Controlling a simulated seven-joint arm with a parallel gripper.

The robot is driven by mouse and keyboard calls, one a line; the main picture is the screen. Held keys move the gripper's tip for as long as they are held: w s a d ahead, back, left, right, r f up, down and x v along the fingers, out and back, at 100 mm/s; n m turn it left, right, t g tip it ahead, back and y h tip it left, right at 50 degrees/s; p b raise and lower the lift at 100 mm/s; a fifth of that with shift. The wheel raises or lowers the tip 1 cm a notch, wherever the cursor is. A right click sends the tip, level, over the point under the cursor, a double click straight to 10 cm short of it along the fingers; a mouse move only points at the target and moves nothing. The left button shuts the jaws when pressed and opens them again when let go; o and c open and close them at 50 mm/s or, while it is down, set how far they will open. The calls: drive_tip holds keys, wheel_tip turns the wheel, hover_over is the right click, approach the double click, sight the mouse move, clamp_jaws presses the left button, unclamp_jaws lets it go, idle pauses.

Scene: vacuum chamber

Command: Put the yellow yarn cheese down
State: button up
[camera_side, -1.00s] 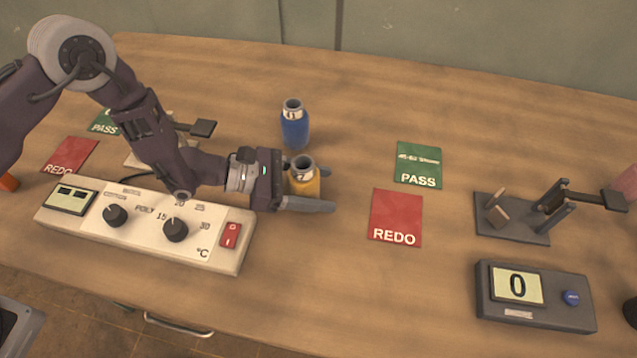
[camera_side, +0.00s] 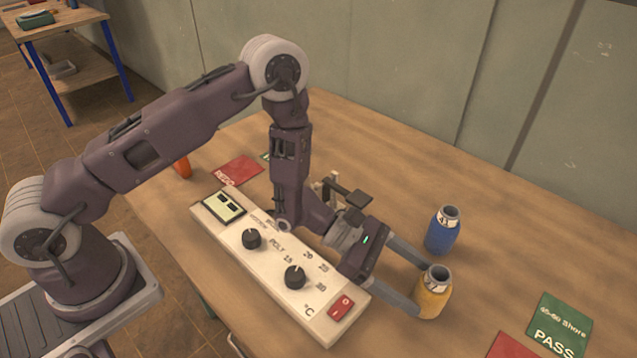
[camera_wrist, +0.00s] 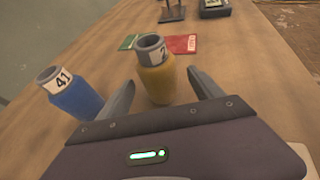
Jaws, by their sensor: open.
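The yellow yarn cheese (camera_side: 433,295) stands upright on the wooden table, with an open grey top and a white label. In the wrist view the yellow yarn cheese (camera_wrist: 157,82) is between the tips of my two fingers. My gripper (camera_side: 420,288) is open, low over the table, with its fingers pointing at the cheese from the left. In the wrist view my gripper (camera_wrist: 161,80) shows a gap beside the cheese on at least the right side. Whether the left finger touches it I cannot tell.
A blue yarn cheese (camera_side: 441,233) labelled 41 stands close behind the yellow one. The dial box (camera_side: 285,262) lies just left of and below my gripper. A green PASS card (camera_side: 558,332) and a red REDO card (camera_side: 511,347) lie to the right, with bare table between.

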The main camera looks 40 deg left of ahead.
drive_tip(key=s+a+r+m+g, duration=0.1)
drive_tip(key=s+r+m+g, duration=0.35)
drive_tip(key=r, duration=0.65)
drive_tip(key=s+r+m+g, duration=0.1)
drive_tip(key=s+r+m, duration=0.5)
drive_tip(key=r, duration=0.5)
drive_tip(key=s+a+r+m+t+y, duration=0.2)
drive_tip(key=s+a+m+y, duration=0.3)
drive_tip(key=a, duration=0.4)
drive_tip(key=s+a+r+m+t+y, duration=0.2)
drive_tip(key=s+a+m+y, duration=0.3)
drive_tip(key=s+a, duration=0.2)
drive_tip(key=a, duration=0.2)
drive_tip(key=shift+s+a, duration=0.15)
drive_tip(key=shift+a, duration=0.25)
drive_tip(key=shift+o, duration=0.3)
drive_tip(key=s+a+t+y, duration=0.1)
drive_tip(key=a+t+y, duration=0.2)
drive_tip(key=a, duration=0.4)
drive_tip(key=shift+s+r+m, duration=0.2)
drive_tip(key=shift+r+m, duration=0.05)
drive_tip(key=shift+m, duration=0.2)
